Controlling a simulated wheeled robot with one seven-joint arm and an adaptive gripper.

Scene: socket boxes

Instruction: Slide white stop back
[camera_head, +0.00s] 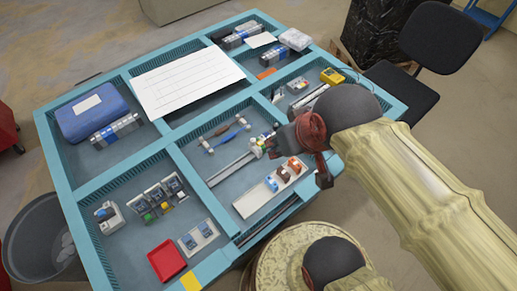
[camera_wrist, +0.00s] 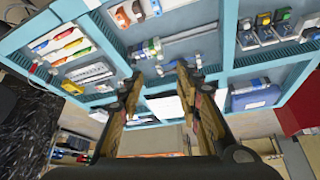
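A grey rail (camera_head: 232,169) lies in the middle compartment of the blue-framed table. A cluster of small white, green and dark parts (camera_head: 258,148) sits at its right end. The rail (camera_wrist: 192,36) and the cluster (camera_wrist: 147,48) also show in the wrist view. I cannot tell which small piece in the cluster is the white stop. My gripper (camera_head: 282,143) is just right of the cluster in the head view, and hides part of that area. In the wrist view its fingers (camera_wrist: 160,82) are spread apart with nothing between them, pointing toward the table and apart from the cluster.
A white tray (camera_head: 258,198) with orange and blue parts lies beside the rail. A blue box (camera_head: 92,110), a white sheet (camera_head: 187,80), a red tray (camera_head: 166,260) and a yellow device (camera_head: 332,76) occupy other areas. Raised teal dividers (camera_head: 177,150) separate the compartments.

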